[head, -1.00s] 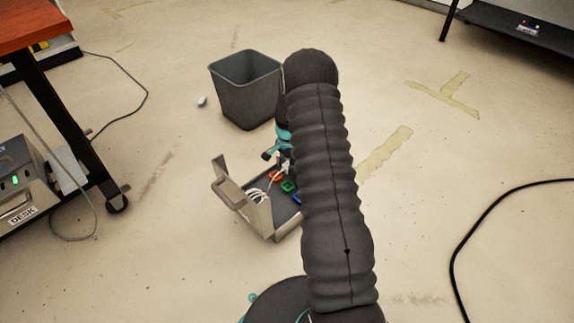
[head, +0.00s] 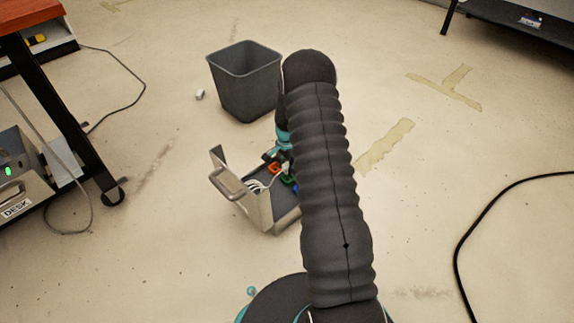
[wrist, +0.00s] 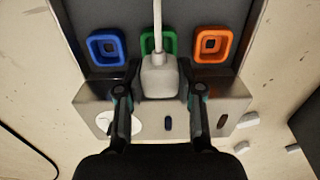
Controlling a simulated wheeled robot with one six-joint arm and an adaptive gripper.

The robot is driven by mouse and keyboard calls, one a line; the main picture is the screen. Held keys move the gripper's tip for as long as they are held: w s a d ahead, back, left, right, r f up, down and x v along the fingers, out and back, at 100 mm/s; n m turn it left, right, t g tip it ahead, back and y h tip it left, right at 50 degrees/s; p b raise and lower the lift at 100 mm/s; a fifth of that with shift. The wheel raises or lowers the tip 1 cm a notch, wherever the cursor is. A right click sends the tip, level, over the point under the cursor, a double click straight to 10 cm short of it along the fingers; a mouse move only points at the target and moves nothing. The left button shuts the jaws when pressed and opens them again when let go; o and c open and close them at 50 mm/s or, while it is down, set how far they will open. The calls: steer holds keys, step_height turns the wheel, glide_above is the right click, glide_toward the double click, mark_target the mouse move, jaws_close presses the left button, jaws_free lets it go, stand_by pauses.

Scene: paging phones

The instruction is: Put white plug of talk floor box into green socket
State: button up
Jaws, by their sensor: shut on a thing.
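The floor box (head: 262,208) stands open on the floor in the head view, left of my arm, with its lid raised. In the wrist view its panel carries a blue socket (wrist: 107,46), a green socket (wrist: 144,45) and an orange socket (wrist: 212,45). My gripper (wrist: 160,92) is shut on the white plug (wrist: 160,78), one finger on each side. The plug's white cord runs up over the green socket's middle and hides much of it. The plug lies just below the green socket in the picture. I cannot tell whether they touch.
A grey bin (head: 246,82) stands behind the box, with a small white object (head: 200,95) left of it. The desk unit (head: 22,180) and a table leg are at the left. A black cable (head: 480,220) lies at the right. Small white pieces (wrist: 248,121) lie by the box.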

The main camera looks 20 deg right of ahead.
steer(key=shift+f+b, duration=0.3)
steer(key=shift+f, duration=1.35)
steer(key=shift+f, duration=0.35)
steer(key=o, duration=1.2)
steer(key=shift+o, duration=0.2)
step_height(320, 180, up, 12)
